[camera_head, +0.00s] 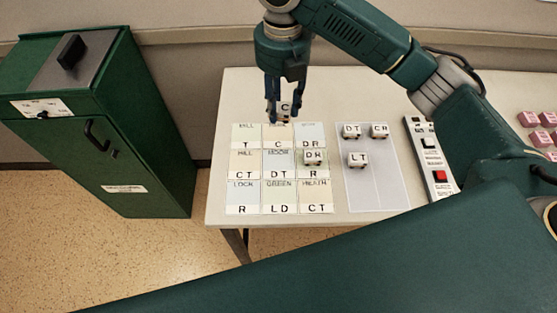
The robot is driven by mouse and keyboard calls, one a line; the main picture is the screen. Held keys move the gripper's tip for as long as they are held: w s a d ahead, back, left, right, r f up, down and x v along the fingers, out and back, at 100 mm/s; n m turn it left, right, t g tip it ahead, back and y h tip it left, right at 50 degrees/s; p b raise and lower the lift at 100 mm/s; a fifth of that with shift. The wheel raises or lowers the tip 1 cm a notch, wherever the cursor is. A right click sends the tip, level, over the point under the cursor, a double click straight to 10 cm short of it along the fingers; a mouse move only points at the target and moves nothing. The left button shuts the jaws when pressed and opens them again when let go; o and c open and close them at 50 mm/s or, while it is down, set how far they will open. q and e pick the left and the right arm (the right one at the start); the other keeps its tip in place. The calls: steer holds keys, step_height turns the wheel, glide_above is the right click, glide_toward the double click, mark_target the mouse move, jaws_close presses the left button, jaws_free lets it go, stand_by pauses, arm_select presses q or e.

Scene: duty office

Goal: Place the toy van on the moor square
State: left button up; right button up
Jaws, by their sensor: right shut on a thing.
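My right gripper (283,100) points down and is shut on a white toy van marked C (286,107), at the far edge of the grid of squares. The fingers and van partly hide the top middle square. Another toy van marked DR (314,157) stands on the middle-row right square. Vans marked DT (351,131), CR (379,131) and LT (358,160) stand on a grey mat. My left gripper is out of view.
The grey mat (385,195) lies right of the grid on the table (235,105). A panel with a red button (439,177) and several pink blocks (528,119) are farther right. A green cabinet (150,150) stands left of the table.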

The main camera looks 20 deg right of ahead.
steer(key=shift+w+a+f+n, duration=0.15)
steer(key=shift+w+n, duration=0.1)
steer(key=shift+n, duration=0.75)
steer(key=shift+f, duration=0.4)
step_height(320, 180, down, 14)
steer(key=shift+f+p, duration=0.2)
steer(key=shift+p, duration=1.05)
step_height(320, 180, down, 4)
steer(key=shift+f+p, duration=0.1)
steer(key=shift+p, duration=0.2)
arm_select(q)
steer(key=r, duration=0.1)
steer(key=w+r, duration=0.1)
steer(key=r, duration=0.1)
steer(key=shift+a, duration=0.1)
arm_select(e)
steer(key=shift+f, duration=0.35)
steer(key=o, duration=1.1)
steer(key=shift+f, duration=0.1)
